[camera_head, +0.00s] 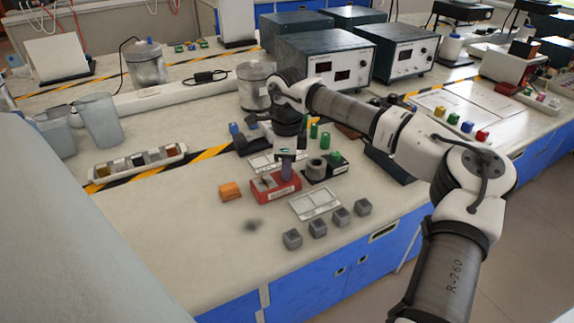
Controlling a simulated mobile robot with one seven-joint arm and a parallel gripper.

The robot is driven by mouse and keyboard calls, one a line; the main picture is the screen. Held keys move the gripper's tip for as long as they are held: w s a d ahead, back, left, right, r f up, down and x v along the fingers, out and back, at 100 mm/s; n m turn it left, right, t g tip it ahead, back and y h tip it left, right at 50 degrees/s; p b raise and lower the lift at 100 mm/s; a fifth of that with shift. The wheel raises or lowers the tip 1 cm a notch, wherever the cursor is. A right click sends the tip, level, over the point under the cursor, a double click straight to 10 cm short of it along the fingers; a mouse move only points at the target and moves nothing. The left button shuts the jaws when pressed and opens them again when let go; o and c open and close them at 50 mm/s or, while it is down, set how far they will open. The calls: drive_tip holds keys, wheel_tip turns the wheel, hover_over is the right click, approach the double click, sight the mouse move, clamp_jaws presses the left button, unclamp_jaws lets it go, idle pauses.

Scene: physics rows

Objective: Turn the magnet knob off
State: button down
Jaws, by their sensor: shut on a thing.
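A small red box (262,197) with a pale label on its front stands on the near bench; the lettering is too small to read surely. A grey-purple upright knob (287,171) rises from the right part of its top. My gripper (288,156) comes down from above, over the box's right half, and is shut on the knob. The fingers hide the upper part of the knob, so which way it is turned cannot be told.
A black box (337,169) with a grey ring and green posts stands close to the right. An orange block (230,191) lies left. A white tray (315,203) and several grey cubes (318,227) lie in front.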

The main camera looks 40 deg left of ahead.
drive_tip(key=shift+r, duration=0.1)
drive_tip(key=c, duration=1.3)
unclamp_jaws()
drive_tip(key=shift+o, duration=0.2)
wheel_tip(320, 180, up, 14)
drive_tip(key=shift+b, duration=0.35)
drive_tip(key=shift+a, duration=0.1)
